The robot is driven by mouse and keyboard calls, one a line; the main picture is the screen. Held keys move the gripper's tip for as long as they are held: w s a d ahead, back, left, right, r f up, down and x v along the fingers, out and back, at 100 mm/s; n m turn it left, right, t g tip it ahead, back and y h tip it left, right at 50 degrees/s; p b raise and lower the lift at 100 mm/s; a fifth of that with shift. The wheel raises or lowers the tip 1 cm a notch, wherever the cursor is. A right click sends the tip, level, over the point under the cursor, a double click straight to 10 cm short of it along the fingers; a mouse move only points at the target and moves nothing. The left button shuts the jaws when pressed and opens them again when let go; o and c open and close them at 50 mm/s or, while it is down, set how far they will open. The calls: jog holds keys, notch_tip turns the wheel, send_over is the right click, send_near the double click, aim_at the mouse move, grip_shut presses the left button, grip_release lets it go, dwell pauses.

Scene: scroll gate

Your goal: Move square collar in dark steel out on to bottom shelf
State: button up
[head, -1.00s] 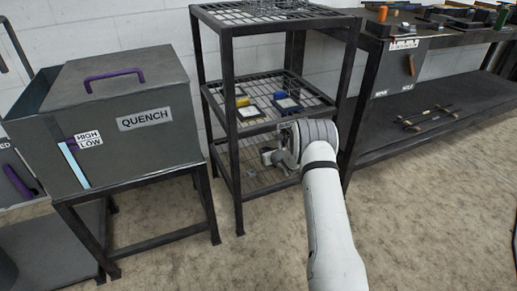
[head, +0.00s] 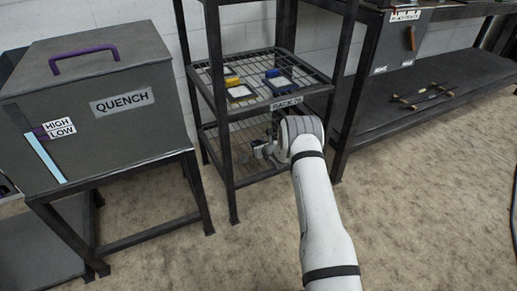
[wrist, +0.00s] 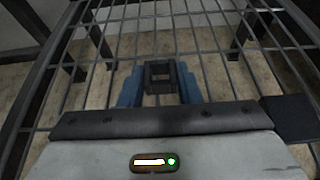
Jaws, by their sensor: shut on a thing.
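The square collar in dark steel (wrist: 160,66) shows in the wrist view as a dark square ring with an open middle. My gripper (wrist: 160,92) has its blue fingers shut on the collar, one on each side. Behind and below the collar is the wire grid of the bottom shelf (wrist: 215,35). I cannot tell whether the collar touches the grid. In the head view, my gripper (head: 262,150) is at the bottom shelf (head: 238,160) of the rack, below the middle shelf; the collar is not clear there.
The middle shelf (head: 222,78) above my gripper holds yellow and blue pieces. Dark rack posts (head: 222,150) stand around the shelf. The quench tank (head: 110,105) is at left on a stand. A workbench (head: 440,100) is at right. The floor in front is clear.

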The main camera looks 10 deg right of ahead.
jog(key=shift+f, duration=0.25)
jog(key=shift+f, duration=0.15)
jog(key=o, duration=1.1)
jog(key=shift+r, duration=0.25)
jog(key=p+v, duration=0.5)
jog(key=v, duration=0.6)
jog(key=shift+s+r, duration=0.1)
jog(key=shift+s+d+r, duration=0.1)
jog(key=shift+s, duration=0.25)
